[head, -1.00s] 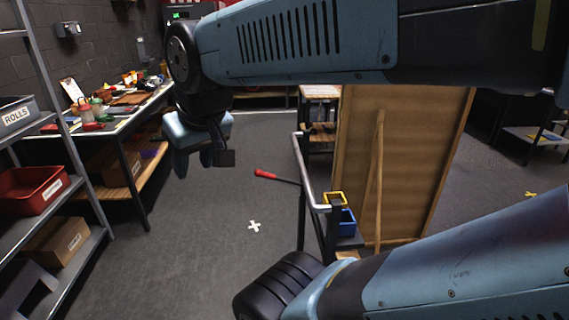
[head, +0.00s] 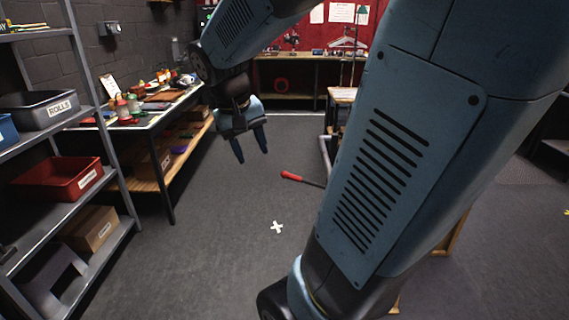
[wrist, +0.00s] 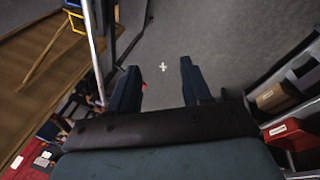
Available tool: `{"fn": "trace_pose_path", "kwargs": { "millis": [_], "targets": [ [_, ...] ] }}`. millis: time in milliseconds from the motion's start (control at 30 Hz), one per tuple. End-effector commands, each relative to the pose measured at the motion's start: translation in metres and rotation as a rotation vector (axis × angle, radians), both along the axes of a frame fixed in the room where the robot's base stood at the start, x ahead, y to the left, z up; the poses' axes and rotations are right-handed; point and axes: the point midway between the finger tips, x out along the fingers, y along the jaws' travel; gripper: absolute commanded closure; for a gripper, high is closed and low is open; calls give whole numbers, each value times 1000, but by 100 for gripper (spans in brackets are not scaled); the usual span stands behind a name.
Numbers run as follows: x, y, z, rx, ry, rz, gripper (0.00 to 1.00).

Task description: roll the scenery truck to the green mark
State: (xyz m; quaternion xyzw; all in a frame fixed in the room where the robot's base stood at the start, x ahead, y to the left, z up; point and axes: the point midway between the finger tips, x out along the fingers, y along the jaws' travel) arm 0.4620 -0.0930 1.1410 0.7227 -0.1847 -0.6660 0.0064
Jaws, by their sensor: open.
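The scenery truck is mostly hidden behind my arm in the head view; part of its metal push rail (head: 325,158) shows left of the arm. In the wrist view its brown wooden flat (wrist: 35,65) fills the upper left, with the rail (wrist: 95,50) running beside it. My gripper (head: 251,156) hangs over the floor left of the rail, fingers pointing down, apart and empty. I see no green mark; a white cross (head: 277,227) is on the floor.
A red-handled tool (head: 291,177) lies on the floor near the rail. Grey shelving with a red bin (head: 60,180) stands at left, and a cluttered workbench (head: 150,121) behind it.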

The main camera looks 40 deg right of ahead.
Motion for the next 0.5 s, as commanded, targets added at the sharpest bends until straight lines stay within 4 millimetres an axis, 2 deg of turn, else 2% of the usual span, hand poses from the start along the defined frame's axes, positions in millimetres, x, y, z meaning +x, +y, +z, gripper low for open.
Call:
{"fn": "trace_pose_path", "kwargs": {
  "millis": [500],
  "targets": [
    [56, -81, -43, -252, 281, -232, 51]
  ]
}}
